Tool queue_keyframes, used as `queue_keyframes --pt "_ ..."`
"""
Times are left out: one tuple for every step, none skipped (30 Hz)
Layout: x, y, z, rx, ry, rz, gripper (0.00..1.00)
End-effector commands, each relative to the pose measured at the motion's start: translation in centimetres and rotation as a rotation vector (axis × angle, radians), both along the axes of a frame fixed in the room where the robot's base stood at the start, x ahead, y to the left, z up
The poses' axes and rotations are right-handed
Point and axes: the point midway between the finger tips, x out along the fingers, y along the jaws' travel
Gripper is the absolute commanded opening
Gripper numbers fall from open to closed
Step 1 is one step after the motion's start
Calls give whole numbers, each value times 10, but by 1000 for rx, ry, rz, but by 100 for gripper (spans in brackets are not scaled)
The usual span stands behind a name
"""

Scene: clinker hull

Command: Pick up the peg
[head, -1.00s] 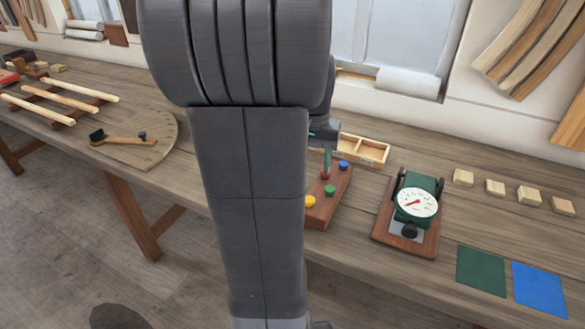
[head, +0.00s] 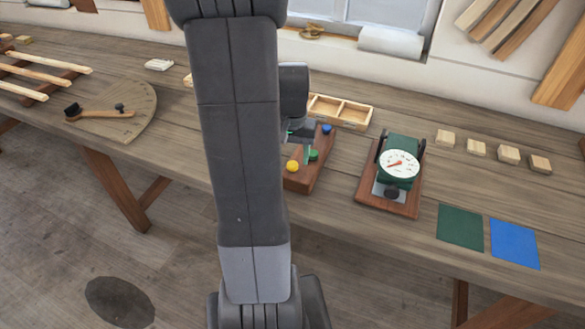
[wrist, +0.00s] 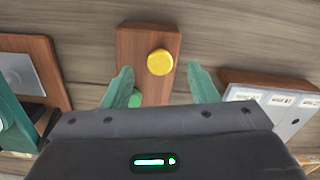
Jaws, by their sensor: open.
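Pegs with coloured round tops stand on a reddish-brown wooden block (head: 300,184). In the wrist view the yellow peg (wrist: 160,62) shows between and just beyond the open fingertips (wrist: 160,70). No red peg shows now.
A dial gauge (head: 398,165) on a wooden base stands right of the block. A box with compartments (head: 340,110) lies behind. Several wooden cubes (head: 476,147), a green mat (head: 460,227) and a blue mat (head: 514,243) are farther right. A labelled panel (wrist: 290,105) flanks the block in the wrist view.

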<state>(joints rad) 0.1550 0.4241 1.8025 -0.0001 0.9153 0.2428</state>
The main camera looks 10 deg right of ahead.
Motion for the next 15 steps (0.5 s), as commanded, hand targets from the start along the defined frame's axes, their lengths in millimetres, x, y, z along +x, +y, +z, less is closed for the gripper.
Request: queue_keyframes --pt "-1 -1 -6 1 5 -1 53" --pt "-1 -1 -11 1 5 0 53" --pt "0 -1 -15 1 4 0 53" --pt "0 -1 -18 1 4 0 53" --pt "0 -1 -21 0 3 0 53" --pt "0 0 -23 1 2 0 53" --pt "0 0 -25 0 1 0 53" --pt "0 0 -26 0 1 0 53" --pt "0 0 -26 0 0 0 53" --pt "0 0 -27 0 0 0 53" --pt "0 0 -27 0 -1 0 53" --pt "0 0 -27 0 -1 0 53" --pt "0 0 -27 0 -1 0 53" --pt "0 0 -27 0 -1 0 53" --pt "0 0 -27 0 -1 0 51"
